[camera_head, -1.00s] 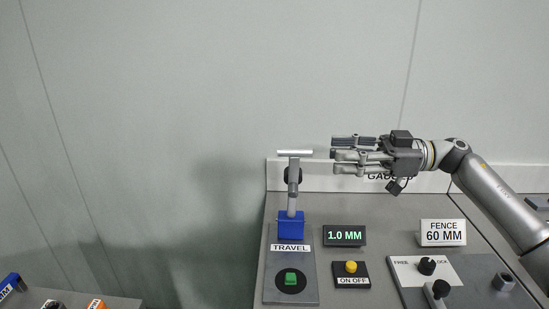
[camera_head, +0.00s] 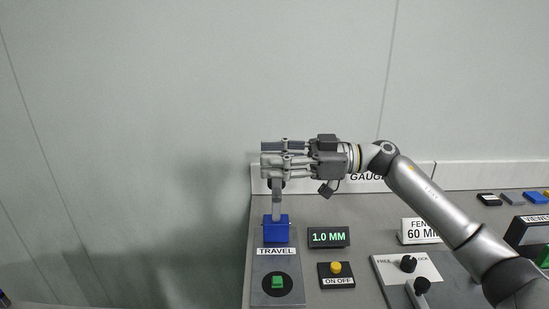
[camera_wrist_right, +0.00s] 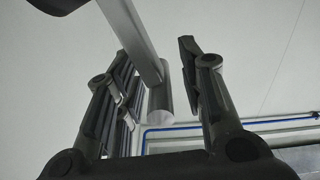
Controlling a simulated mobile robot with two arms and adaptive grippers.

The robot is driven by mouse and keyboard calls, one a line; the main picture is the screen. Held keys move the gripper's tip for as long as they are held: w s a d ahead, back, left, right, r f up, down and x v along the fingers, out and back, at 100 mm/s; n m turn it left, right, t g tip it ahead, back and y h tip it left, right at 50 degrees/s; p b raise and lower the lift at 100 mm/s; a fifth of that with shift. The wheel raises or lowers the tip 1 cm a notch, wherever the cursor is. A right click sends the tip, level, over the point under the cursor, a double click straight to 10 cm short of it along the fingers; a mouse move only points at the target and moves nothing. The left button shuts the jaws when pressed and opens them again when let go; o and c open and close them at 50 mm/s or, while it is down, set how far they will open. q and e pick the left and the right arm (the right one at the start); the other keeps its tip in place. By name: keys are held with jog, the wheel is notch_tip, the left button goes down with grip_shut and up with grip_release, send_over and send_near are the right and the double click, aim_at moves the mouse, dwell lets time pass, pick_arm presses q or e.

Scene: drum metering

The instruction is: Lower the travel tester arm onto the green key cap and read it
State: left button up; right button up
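The travel tester has a blue base (camera_head: 276,229) behind the TRAVEL label, and its grey arm (camera_head: 277,206) stands raised. The green key cap (camera_head: 277,282) sits in a black disc on the tester's plate, with nothing on it. The display (camera_head: 329,237) reads 1.0 MM. My right gripper (camera_head: 268,155) is at the top of the raised arm and hides its crossbar in the head view. In the right wrist view the crossbar (camera_wrist_right: 160,98) lies between the open fingers, with a visible gap at the right finger. My left gripper is not in view.
A yellow button (camera_head: 335,267) marked ON OFF is right of the key cap. A FENCE 60 MM sign (camera_head: 417,231) and a FREE/LOCK panel (camera_head: 388,266) with black knobs stand further right, beneath my right arm. A pale wall is behind the bench.

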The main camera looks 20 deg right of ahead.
grip_shut()
jog(key=shift+f, duration=0.1)
